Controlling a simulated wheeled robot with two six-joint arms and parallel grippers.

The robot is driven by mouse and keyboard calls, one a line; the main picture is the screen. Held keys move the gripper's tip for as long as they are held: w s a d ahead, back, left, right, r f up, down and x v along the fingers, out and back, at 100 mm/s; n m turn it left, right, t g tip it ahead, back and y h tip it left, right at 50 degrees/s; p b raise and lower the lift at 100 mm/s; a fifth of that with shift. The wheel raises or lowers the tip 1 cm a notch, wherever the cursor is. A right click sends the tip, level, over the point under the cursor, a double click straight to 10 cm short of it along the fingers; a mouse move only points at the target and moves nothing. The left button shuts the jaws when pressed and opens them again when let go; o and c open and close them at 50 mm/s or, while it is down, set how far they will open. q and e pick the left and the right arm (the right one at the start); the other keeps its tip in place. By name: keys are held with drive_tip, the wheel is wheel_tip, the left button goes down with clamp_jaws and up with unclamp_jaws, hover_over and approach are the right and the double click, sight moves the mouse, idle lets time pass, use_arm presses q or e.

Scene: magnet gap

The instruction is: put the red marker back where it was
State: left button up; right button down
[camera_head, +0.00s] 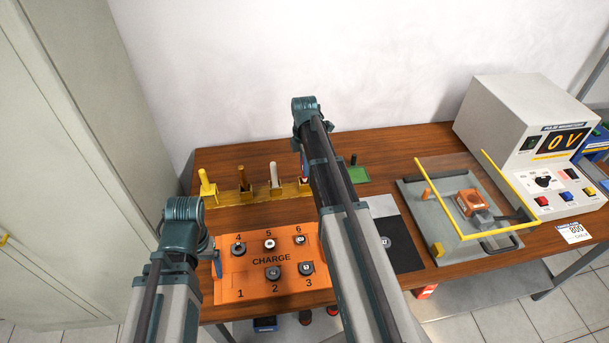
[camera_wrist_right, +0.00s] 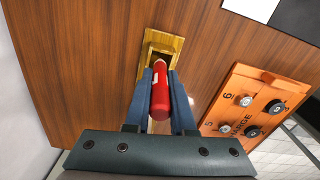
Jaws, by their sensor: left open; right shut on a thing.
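The red marker (camera_wrist_right: 160,92) is between the blue fingers of my right gripper (camera_wrist_right: 161,95) in the right wrist view. Its far end is at a square wooden holder (camera_wrist_right: 176,42); I cannot tell how deep it sits in the opening. In the head view my right arm hides most of the marker, and the right gripper (camera_head: 303,168) shows only as a sliver. Yellow, brown and white markers (camera_head: 273,174) stand in the other holders of the wooden rack (camera_head: 227,198). My left gripper (camera_head: 217,264) is open and empty at the left edge of the orange board.
The orange CHARGE board (camera_head: 238,284) holds several round magnets. A black-and-grey plate (camera_head: 405,253) lies right of it. A green pad (camera_head: 357,175) with a dark peg is behind. A yellow-framed fixture (camera_head: 445,252) and a meter box (camera_head: 520,140) stand on the right.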

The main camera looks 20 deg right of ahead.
use_arm(q)
drive_tip(key=shift+f+b, duration=0.75)
drive_tip(key=shift+f, duration=0.5)
use_arm(e)
drive_tip(key=shift+f, duration=1.25)
use_arm(q)
drive_tip(key=shift+f, duration=0.2)
use_arm(e)
drive_tip(key=shift+f, duration=0.2)
drive_tip(key=c, duration=0.8)
unclamp_jaws()
drive_tip(key=shift+r, duration=0.1)
drive_tip(key=shift+o, duration=0.2)
use_arm(q)
drive_tip(key=shift+r, duration=0.2)
use_arm(e)
drive_tip(key=shift+r, duration=0.1)
